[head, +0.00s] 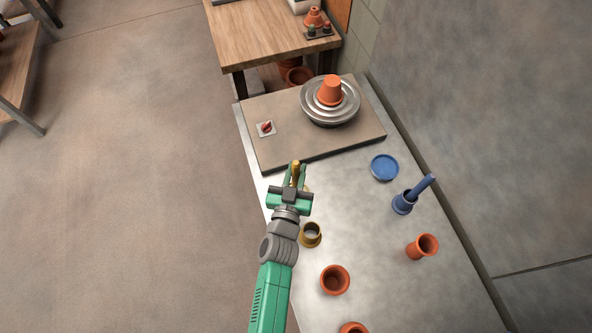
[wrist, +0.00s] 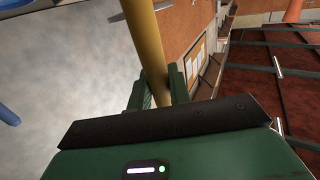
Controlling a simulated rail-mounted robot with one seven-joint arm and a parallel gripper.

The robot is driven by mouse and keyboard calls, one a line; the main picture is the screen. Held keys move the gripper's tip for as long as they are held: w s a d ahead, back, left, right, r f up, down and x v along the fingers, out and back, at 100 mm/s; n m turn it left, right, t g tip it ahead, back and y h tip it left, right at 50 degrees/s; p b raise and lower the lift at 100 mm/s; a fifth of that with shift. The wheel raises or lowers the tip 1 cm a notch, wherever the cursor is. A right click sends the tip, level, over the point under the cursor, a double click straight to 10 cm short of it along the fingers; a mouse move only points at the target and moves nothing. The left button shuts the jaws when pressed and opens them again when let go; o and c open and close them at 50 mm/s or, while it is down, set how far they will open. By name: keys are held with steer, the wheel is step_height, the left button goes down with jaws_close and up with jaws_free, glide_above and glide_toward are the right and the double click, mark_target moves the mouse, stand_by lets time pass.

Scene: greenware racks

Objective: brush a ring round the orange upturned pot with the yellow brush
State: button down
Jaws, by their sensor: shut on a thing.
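The orange upturned pot (head: 330,91) sits on the round metal wheel (head: 318,110) at the back of the bench. My gripper (head: 296,176) is in front of the wheel's board, left of the middle of the bench, and is shut on the yellow brush (head: 296,170). In the wrist view the yellow brush handle (wrist: 148,50) stands between the two green fingers (wrist: 158,88). The brush tip cannot be made out. The brush and the orange pot are well apart.
A red switch (head: 266,128) is on the wheel's board. A blue dish (head: 384,167), a blue pot (head: 403,203) with a blue handle in it, a yellow pot (head: 311,235) and several orange pots (head: 335,279) stand on the bench. A wooden table (head: 265,35) is behind.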

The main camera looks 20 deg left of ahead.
mark_target(296, 162)
steer(key=shift+f, duration=0.1)
step_height(296, 162, up, 7)
steer(key=p, duration=0.7)
steer(key=shift+p, duration=0.3)
steer(key=shift+s+d+r, duration=0.15)
steer(key=shift+d+r, duration=0.15)
steer(key=s+d+r+m+h+p, duration=0.1)
steer(key=s+d+r+h+p, duration=0.1)
steer(key=s+d+r+p, duration=0.2)
steer(key=s+d+r+m+h+p, duration=0.1)
steer(key=s+d+r+p, duration=0.3)
steer(key=d, duration=0.7)
steer(key=shift+s+d+r+m+h, duration=0.15)
steer(key=shift+s+d+m+h, duration=0.15)
steer(key=shift+s+h, duration=0.15)
steer(key=shift+w+a, duration=0.1)
